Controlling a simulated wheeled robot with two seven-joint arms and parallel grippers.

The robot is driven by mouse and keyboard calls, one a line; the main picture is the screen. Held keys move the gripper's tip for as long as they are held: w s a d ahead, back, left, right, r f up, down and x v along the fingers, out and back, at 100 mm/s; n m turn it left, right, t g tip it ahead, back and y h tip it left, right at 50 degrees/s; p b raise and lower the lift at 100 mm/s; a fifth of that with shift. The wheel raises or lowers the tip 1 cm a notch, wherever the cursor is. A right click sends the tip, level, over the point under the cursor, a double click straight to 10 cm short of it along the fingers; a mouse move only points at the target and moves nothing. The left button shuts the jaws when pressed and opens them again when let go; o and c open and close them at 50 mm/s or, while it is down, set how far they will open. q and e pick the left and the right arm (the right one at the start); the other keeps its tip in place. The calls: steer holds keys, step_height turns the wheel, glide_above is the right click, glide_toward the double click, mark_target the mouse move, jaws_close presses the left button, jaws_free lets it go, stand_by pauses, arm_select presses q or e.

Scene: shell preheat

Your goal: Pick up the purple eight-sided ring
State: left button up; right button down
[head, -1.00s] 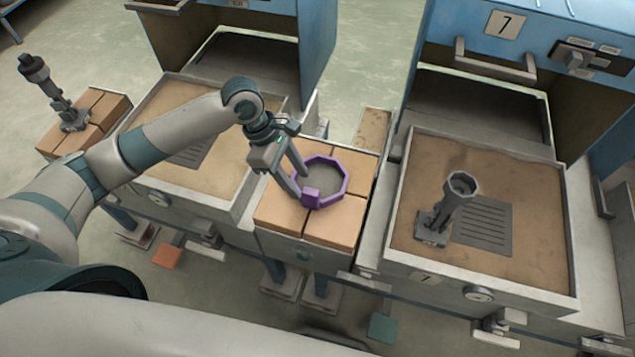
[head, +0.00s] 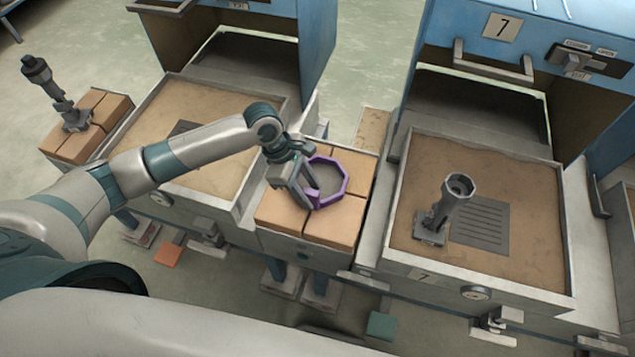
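The purple eight-sided ring (head: 346,178) lies flat on the tan blocks of the middle stand. A small purple block sits on its near left side. My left gripper (head: 312,200) points down at that side of the ring, with its fingers at the small block and partly covering it. The fingers overlap the ring in the picture, so I cannot tell whether they are closed on it. My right gripper is not in view.
The middle stand (head: 284,234) is between two sand-filled trays. The right tray (head: 480,268) holds a grey upright tool (head: 448,205) beside a grate. Another dark tool (head: 54,90) stands on blocks at the far left. Blue ovens (head: 480,35) rise behind.

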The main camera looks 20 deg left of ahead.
arm_select(q)
steer(key=shift+x, duration=0.95)
jaws_close()
